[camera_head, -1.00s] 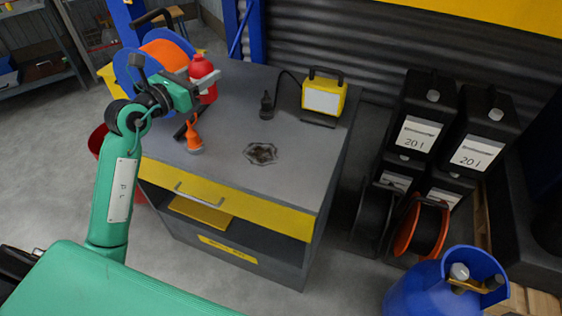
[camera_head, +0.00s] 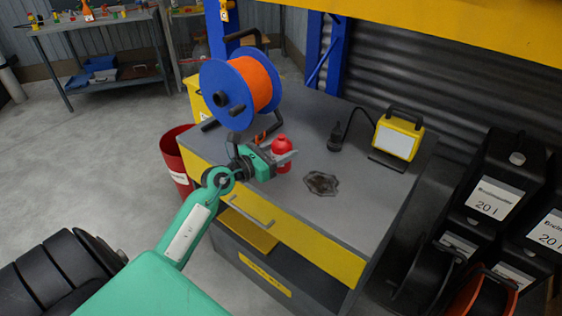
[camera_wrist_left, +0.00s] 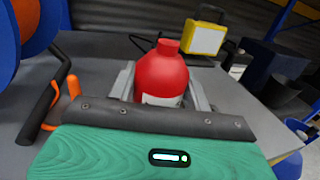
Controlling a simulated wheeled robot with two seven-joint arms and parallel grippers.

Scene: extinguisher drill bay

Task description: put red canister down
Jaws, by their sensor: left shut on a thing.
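The red canister (camera_head: 281,148) is upright above or on the grey top of the workbench (camera_head: 345,215), near its front left. My left gripper (camera_head: 284,159) is shut on it from the front. In the left wrist view the red canister (camera_wrist_left: 162,75) stands between the two grey fingers (camera_wrist_left: 161,91), with a pale label low on its side. Its base is hidden behind my gripper, so I cannot tell whether it touches the bench top. My right gripper is not in view.
A blue cable reel with orange cable (camera_head: 240,88) stands behind left. An orange object (camera_head: 261,137) is partly hidden behind my gripper.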

